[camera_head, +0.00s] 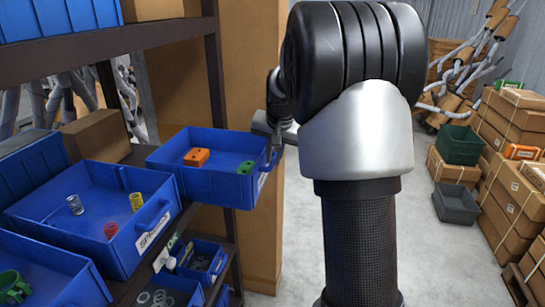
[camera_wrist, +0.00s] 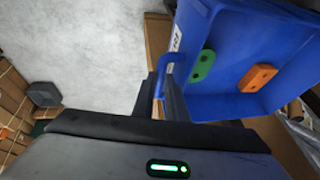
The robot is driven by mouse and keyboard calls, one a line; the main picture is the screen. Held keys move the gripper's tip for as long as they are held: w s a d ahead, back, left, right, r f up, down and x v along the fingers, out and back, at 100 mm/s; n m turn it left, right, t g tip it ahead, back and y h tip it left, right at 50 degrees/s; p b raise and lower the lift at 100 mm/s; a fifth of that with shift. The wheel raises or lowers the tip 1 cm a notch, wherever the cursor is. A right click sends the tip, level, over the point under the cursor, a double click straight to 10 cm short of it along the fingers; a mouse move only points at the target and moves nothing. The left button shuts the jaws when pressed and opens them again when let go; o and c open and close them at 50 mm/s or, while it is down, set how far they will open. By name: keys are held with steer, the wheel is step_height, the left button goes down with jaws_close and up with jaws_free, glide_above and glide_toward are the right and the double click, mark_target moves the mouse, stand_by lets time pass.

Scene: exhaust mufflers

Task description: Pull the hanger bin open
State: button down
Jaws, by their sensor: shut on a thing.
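The hanger bin (camera_head: 215,178) is a blue open-topped bin on the shelf, with an orange hanger (camera_head: 196,157) and a green hanger (camera_head: 246,167) inside. Its front end juts out past the shelf edge. My gripper (camera_head: 272,142) is at the bin's front, partly hidden behind my arm. In the wrist view, my gripper (camera_wrist: 163,90) is shut on the bin's blue handle (camera_wrist: 164,70). The bin (camera_wrist: 225,25) fills the upper right there, with the green hanger (camera_wrist: 202,66) and orange hanger (camera_wrist: 258,77) in it.
A blue bin with springs (camera_head: 95,215) sits to the left, also jutting out. Another blue bin (camera_head: 45,285) is nearer. Smaller bins (camera_head: 200,258) are on the shelf below. Cartons (camera_head: 520,130) and grey and green crates (camera_head: 455,203) stand at right. Grey floor between is clear.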

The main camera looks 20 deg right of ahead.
steer(key=c, duration=2)
jaws_free()
steer(key=shift+c, duration=0.2)
steer(key=shift+r, duration=0.15)
steer(key=v, duration=1.7)
steer(key=shift+p, duration=0.4)
steer(key=shift+s+r, duration=0.1)
steer(key=shift+r, duration=0.05)
steer(key=s+a+r+n+p, duration=0.25)
steer(key=s+a, duration=0.55)
steer(key=s, duration=0.4)
steer(key=s+a+f+n+p, duration=0.1)
steer(key=s+a+f+n, duration=0.1)
steer(key=s, duration=0.5)
steer(key=s+a+f+n+y+p, duration=0.1)
steer(key=s+a+f+n, duration=0.2)
steer(key=s+f, duration=0.2)
steer(key=shift+s+a+f+t, duration=0.2)
steer(key=shift+s+t, duration=0.1)
steer(key=shift+s, duration=0.55)
